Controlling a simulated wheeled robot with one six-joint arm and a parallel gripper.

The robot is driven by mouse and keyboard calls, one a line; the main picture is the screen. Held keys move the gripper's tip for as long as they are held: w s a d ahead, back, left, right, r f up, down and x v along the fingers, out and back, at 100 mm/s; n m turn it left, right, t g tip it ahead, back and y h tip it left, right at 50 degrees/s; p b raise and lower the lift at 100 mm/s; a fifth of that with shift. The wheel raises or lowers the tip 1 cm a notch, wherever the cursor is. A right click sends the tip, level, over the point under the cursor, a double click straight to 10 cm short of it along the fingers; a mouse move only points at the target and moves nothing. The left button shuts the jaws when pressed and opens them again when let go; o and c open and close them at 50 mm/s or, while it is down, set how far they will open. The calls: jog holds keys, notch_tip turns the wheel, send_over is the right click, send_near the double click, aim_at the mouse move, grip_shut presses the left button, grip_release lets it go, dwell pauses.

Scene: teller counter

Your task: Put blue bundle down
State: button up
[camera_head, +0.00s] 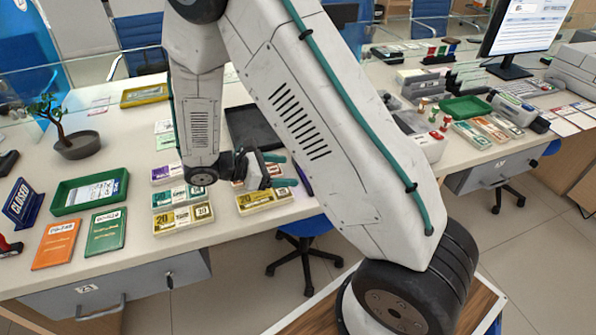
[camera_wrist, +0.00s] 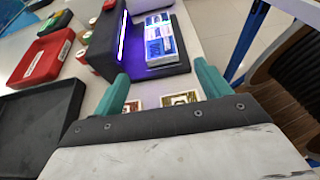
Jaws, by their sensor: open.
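The blue bundle (camera_wrist: 159,44) lies on the flat black plate of a black device (camera_wrist: 108,42) with a glowing violet strip, in the wrist view. My gripper (camera_wrist: 162,72) is open, its two teal fingers apart on either side of the near edge of that plate. The bundle is beyond the fingertips, and nothing shows held between them. In the head view my gripper (camera_head: 280,170) is over the counter, beside my large arm link. That link hides the blue bundle and most of the device there.
Yellow bundles (camera_head: 264,198) lie on the counter below my gripper. A black tray (camera_head: 240,112) is behind it, and a green tray (camera_head: 62,200) stands at left. The wrist view shows a red tray (camera_wrist: 22,72) at left and a chair (camera_wrist: 290,75) at right.

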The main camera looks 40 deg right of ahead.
jog(key=shift+w+a+r, duration=0.1)
jog(key=shift+a+r, duration=0.05)
jog(key=shift+a, duration=0.25)
jog(key=shift+a+r, duration=0.1)
jog(key=shift+r, duration=0.25)
jog(key=s+a+r+m+t+y, duration=0.2)
jog(key=s+r+m+y, duration=0.4)
jog(key=s+r, duration=0.5)
jog(key=s+a+r+m+t+y, duration=0.2)
jog(key=s+r+m+y, duration=0.5)
jog(key=s+r, duration=0.4)
jog(key=shift+s+r+m+t, duration=0.25)
jog(key=shift+r+m+t, duration=0.25)
jog(key=shift+m, duration=0.4)
